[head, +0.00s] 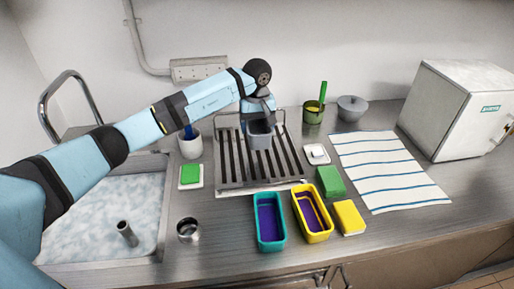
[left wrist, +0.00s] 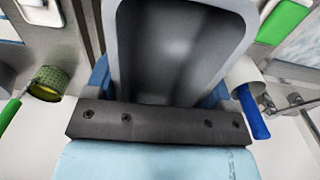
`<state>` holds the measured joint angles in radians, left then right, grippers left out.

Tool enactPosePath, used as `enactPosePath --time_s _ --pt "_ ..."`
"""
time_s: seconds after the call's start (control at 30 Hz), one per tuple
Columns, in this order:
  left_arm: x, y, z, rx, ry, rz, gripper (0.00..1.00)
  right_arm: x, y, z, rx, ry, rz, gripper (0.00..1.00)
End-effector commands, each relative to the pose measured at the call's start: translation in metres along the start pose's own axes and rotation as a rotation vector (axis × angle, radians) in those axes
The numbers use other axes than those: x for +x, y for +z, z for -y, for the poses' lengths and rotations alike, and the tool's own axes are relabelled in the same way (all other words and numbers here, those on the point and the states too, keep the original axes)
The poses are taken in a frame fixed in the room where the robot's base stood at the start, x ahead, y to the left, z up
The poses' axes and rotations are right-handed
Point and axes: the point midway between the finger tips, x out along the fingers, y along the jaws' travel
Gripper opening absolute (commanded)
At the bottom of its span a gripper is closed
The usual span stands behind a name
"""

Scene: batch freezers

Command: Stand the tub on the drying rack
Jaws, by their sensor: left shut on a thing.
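A grey tub (head: 260,138) is at the back part of the slatted metal drying rack (head: 228,178), right of the rack's middle. My left gripper (head: 258,115) comes down from above and behind and is shut on the tub. In the left wrist view the grey tub (left wrist: 180,50) fills the middle, and its inside looks empty. Its open side faces up towards the wrist camera. I cannot tell whether its base touches the rack slats. My right gripper is not in view.
A teal tub (head: 270,222) and a yellow tub (head: 312,214), both purple inside, stand in front of the rack. A sink (head: 100,215) lies left, a striped towel (head: 388,170) right. A white cup (head: 190,146) and a green pot (head: 313,112) flank the rack.

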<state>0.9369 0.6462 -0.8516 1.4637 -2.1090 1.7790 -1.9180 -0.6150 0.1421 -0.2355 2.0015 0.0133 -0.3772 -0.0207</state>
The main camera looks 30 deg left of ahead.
Motion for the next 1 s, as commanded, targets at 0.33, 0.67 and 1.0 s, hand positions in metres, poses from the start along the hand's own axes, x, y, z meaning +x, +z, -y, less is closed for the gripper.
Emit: enactPosePath --time_s 0.33,0.67,1.0 --pt "0.053 0.000 0.000 0.000 0.000 0.000 0.52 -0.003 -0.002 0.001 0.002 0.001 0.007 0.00" --pt "0.093 0.001 0.000 0.000 -0.001 0.002 0.52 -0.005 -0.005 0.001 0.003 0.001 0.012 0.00" --pt "0.099 0.000 0.001 0.001 0.000 -0.001 0.52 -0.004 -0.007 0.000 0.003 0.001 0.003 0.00"
